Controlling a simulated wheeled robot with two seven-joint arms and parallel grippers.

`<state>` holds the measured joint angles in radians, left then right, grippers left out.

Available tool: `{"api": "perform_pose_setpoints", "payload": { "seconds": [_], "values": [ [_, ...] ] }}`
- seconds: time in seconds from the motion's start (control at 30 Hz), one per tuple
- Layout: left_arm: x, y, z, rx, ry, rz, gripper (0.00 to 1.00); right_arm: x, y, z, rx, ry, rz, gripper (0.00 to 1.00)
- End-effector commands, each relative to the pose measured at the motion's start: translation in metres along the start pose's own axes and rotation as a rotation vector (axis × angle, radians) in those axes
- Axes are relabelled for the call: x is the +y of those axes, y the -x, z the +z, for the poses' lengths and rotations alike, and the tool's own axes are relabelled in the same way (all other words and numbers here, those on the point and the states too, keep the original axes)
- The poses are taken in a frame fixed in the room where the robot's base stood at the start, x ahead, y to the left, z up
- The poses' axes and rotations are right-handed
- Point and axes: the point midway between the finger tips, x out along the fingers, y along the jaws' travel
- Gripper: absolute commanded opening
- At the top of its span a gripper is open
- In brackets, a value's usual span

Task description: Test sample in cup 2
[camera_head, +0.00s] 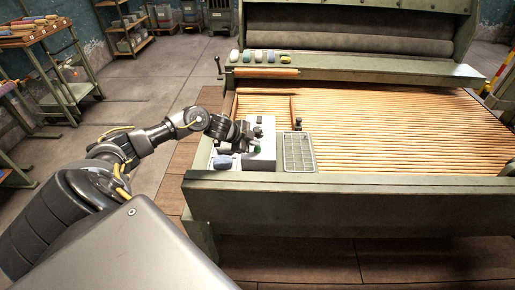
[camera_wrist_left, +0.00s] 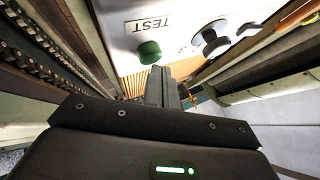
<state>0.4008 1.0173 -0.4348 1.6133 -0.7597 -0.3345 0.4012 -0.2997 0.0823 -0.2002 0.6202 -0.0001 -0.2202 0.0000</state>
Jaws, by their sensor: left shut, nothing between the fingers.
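A pale tester box (camera_head: 267,129) sits at the front left corner of the green machine. In the left wrist view its face (camera_wrist_left: 115,28) carries a "TEST" label, a round green button (camera_wrist_left: 149,52) and a grey knob (camera_wrist_left: 210,38). My left gripper (camera_head: 252,146) is at the box, shut and empty. In the wrist view its fingertips (camera_wrist_left: 160,70) are close to the green button; I cannot tell if they touch it. I cannot make out a numbered cup. My right gripper is out of view.
A blue-grey lump (camera_head: 222,161) lies left of the box. A grated tray (camera_head: 299,152) is to the right. Wooden slats (camera_head: 390,110) cover the machine bed. Several coloured lumps (camera_head: 258,57) sit on the back ledge. A shelf cart (camera_head: 60,90) stands far left.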

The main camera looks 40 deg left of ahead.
Motion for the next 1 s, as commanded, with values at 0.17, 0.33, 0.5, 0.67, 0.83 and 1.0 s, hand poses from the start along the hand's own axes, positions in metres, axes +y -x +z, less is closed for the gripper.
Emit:
{"api": "perform_pose_setpoints", "payload": {
  "seconds": [0.17, 0.33, 0.5, 0.67, 0.83, 1.0],
  "values": [
    [0.0, -0.0001, -0.0002, 0.0, 0.0, 0.0, 0.0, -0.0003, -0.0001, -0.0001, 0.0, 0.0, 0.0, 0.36],
    [0.0008, -0.0011, 0.0006, 0.0, 0.0, 0.0, 0.0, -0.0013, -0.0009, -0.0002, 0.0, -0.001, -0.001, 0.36],
    [0.0019, -0.0026, 0.0017, 0.0, 0.0, 0.0, 0.0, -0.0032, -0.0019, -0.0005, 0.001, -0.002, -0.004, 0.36],
    [0.0029, -0.0039, 0.0026, 0.0, 0.0, 0.0, 0.0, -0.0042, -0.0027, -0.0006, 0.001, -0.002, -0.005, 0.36],
    [0.004, -0.0054, 0.0037, 0.0, 0.001, 0.0, 0.0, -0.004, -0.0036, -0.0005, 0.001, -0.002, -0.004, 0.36],
    [0.0052, -0.0069, 0.0048, 0.0, 0.001, 0.001, 0.0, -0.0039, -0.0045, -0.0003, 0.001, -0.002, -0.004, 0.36]
  ]
}}
